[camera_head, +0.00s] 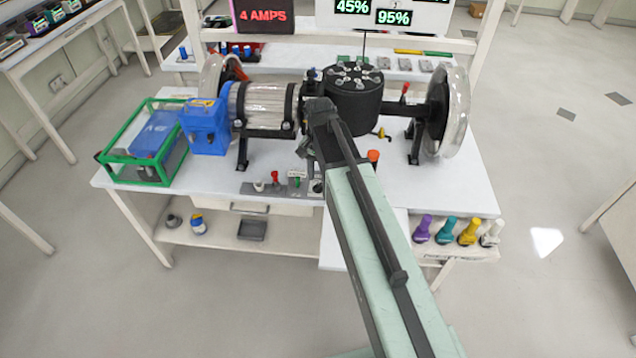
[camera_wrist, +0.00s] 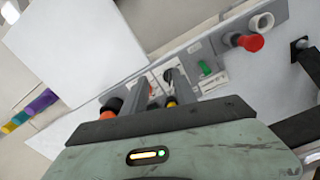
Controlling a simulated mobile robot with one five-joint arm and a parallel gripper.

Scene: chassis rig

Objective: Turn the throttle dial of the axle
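The axle rig (camera_head: 265,105) lies across the white table, with a clear wheel at each end. A small grey control panel (camera_head: 250,188) sits at the table's front edge. A dark round knob (camera_head: 317,186), which looks like the throttle dial, is at the panel's right end, partly hidden by my arm. In the wrist view a dark knob (camera_wrist: 168,75) shows by the right finger, mostly hidden. My gripper (camera_wrist: 160,88) points down at the panel with its two fingers apart. Nothing is clearly held. I cannot tell whether the fingers touch the knob.
The panel also carries a white knob (camera_wrist: 262,22), a red knob (camera_wrist: 245,42) and a green switch (camera_wrist: 205,68). A blue box (camera_head: 205,127) and a green-framed case (camera_head: 145,150) are at left. Several coloured bottles (camera_head: 468,232) stand on a right shelf. Displays stand behind.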

